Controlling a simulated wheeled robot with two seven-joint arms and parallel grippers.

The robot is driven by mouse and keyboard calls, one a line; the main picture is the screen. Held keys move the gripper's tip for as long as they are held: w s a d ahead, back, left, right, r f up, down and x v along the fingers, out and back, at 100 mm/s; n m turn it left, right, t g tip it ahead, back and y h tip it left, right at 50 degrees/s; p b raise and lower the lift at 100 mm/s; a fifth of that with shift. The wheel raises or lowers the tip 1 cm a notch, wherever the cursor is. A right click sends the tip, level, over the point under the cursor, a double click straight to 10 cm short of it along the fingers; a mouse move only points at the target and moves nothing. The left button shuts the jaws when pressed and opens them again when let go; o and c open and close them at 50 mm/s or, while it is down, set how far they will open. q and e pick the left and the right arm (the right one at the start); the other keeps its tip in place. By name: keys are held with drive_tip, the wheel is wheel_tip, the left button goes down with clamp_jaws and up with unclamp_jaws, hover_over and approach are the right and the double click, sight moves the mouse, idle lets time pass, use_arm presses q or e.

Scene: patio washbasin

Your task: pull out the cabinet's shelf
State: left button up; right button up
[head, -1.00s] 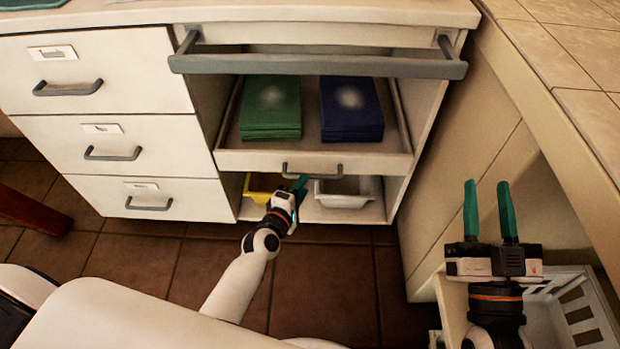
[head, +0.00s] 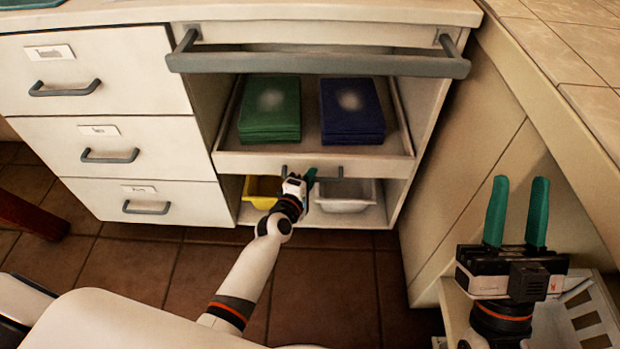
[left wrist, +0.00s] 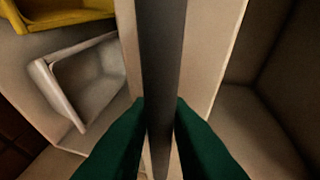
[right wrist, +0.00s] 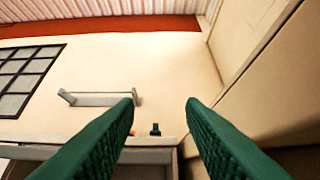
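The cabinet's shelf (head: 250,163) is a white pull-out tray with a low front, inside the open middle bay. A green stack (head: 270,122) and a dark blue stack (head: 352,122) lie on it.
A thick grey rail (head: 318,65) spans the bay above the shelf. A yellow bin (head: 260,190) and a white bin (head: 343,197) stand below it. Three closed drawers (head: 120,150) are at the left. A white crate (head: 590,315) is near my right arm.

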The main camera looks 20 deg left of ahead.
use_arm(q)
clamp_jaws()
drive_tip(key=shift+s, duration=0.1)
